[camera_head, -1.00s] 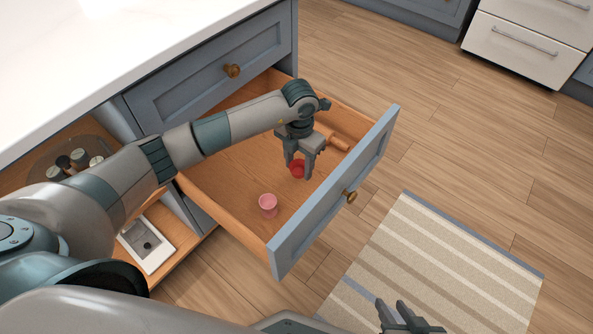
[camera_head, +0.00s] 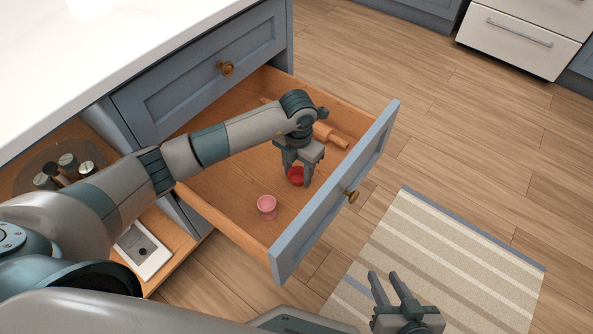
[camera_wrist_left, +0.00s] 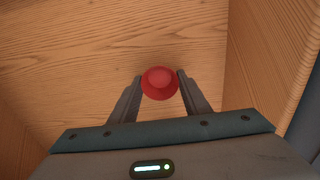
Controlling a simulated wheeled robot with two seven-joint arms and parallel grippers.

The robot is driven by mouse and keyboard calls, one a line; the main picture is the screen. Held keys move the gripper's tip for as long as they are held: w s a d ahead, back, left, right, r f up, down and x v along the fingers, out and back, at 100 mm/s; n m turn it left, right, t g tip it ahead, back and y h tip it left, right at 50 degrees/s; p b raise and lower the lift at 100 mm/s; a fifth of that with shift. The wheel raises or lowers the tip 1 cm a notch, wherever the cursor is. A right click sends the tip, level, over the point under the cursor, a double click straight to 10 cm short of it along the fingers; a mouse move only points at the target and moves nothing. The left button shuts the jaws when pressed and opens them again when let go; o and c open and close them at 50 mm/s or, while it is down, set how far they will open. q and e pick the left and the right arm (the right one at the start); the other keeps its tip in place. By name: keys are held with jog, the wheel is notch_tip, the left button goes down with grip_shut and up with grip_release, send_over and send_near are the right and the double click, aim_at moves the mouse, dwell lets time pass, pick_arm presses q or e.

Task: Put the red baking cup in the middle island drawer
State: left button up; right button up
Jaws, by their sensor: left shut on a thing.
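The red baking cup (camera_head: 296,176) is between the fingers of my left gripper (camera_head: 296,180), inside the open middle island drawer (camera_head: 335,203). In the left wrist view the red cup (camera_wrist_left: 160,82) sits between both fingertips (camera_wrist_left: 160,88), with the wooden drawer floor behind it. My left gripper is shut on the cup, low in the drawer; whether the cup touches the floor I cannot tell. My right gripper (camera_head: 390,290) is empty, its fingers apart, over the floor outside the drawer, near the striped rug.
A pink cup (camera_head: 267,207) stands in the drawer to the left of the red one. A wooden rolling pin (camera_head: 328,135) lies toward the back.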

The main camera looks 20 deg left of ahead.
pick_arm(q)
jog(key=shift+f, duration=0.15)
pick_arm(e)
jog(key=shift+w+r, duration=0.1)
jog(key=shift+w, duration=0.05)
pick_arm(q)
jog(key=o, duration=1)
pick_arm(e)
jog(key=shift+r, duration=0.1)
